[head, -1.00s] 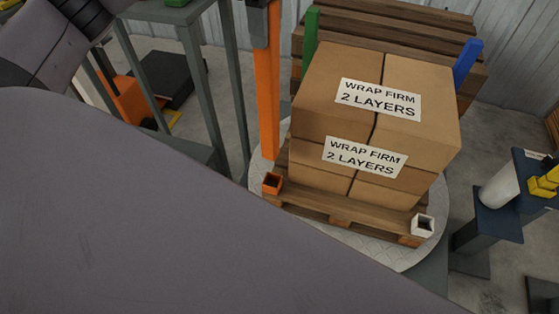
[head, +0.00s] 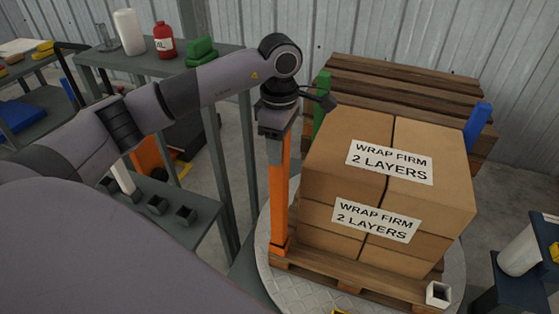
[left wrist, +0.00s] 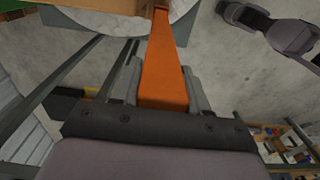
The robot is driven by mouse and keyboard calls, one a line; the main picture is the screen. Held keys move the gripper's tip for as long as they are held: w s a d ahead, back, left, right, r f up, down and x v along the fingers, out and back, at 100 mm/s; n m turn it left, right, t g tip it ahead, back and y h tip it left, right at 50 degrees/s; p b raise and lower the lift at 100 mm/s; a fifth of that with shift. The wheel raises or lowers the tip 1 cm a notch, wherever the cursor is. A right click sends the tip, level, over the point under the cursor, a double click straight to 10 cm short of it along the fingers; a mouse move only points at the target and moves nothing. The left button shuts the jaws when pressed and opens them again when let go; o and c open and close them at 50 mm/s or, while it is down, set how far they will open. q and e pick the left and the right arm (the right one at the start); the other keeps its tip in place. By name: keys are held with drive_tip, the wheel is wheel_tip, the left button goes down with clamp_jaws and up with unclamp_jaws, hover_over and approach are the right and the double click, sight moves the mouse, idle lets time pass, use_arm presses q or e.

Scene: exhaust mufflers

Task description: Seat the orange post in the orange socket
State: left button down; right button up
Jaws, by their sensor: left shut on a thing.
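The orange post (head: 279,190) stands nearly upright at the front left corner of the pallet. My left gripper (head: 276,128) is shut on its upper end, and the post also shows between the fingers in the left wrist view (left wrist: 163,72). The post's lower end meets the orange socket (head: 279,248) on the pallet corner. The socket's opening is covered by the post, and I cannot tell how deep the post sits. My right gripper is not in view.
Stacked cartons (head: 335,165) stand on the wooden pallet (head: 340,282) close right of the post, above a round plate (head: 262,262). A green post (head: 321,105), a blue post (head: 477,127) and a white socket (head: 438,293) mark other corners. A grey bench (head: 165,225) lies left.

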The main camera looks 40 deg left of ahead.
use_arm(q)
drive_tip(key=shift+f, duration=2.3)
drive_tip(key=c, duration=0.6)
unclamp_jaws()
drive_tip(key=shift+o, duration=0.2)
